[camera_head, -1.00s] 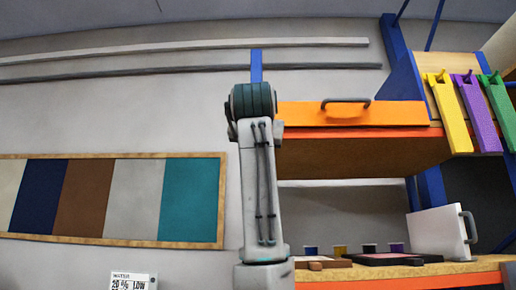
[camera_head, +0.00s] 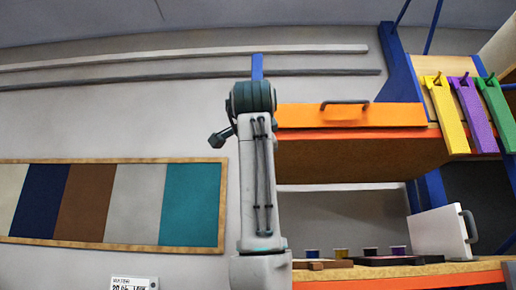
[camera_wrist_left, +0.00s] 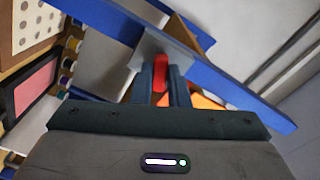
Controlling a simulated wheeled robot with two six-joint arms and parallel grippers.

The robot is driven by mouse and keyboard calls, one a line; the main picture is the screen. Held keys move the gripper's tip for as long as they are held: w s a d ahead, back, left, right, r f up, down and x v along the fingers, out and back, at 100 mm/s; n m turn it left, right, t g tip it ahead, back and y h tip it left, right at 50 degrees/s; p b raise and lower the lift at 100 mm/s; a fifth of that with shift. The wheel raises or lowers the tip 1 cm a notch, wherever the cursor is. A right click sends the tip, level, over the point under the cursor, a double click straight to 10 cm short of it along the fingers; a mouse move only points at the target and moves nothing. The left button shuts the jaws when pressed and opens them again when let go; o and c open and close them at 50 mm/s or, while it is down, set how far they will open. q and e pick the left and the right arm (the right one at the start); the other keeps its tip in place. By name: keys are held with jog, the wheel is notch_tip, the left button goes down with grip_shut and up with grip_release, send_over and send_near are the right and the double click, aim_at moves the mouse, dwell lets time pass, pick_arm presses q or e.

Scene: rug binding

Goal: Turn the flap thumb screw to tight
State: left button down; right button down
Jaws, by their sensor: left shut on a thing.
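The flap thumb screw, a red piece (camera_wrist_left: 160,66), sits in front of a grey plate (camera_wrist_left: 178,50) on a blue bar (camera_wrist_left: 225,82) in the left wrist view. My left gripper (camera_wrist_left: 159,84) has its two dark fingers on either side of the red piece and is shut on it. The fingers hide part of the screw, and I cannot read its angle. In the head view my left arm stands upright at the middle and hides the gripper and screw. My right gripper is in neither view.
An orange flap (camera_head: 350,116) with a grey handle lies right of my arm. Yellow (camera_head: 447,115), purple (camera_head: 472,115) and green (camera_head: 502,115) pieces hang at the right. Below, a shelf (camera_head: 395,272) holds small spools and a white panel (camera_head: 438,232) with a handle.

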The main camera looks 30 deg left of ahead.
pick_arm(q)
jog(key=m+b, duration=0.1)
jog(key=m, duration=0.4)
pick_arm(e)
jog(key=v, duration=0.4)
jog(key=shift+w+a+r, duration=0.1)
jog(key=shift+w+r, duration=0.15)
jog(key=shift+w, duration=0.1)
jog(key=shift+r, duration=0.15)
pick_arm(q)
jog(key=c, duration=1.4)
grip_release()
jog(key=shift+m, duration=0.3)
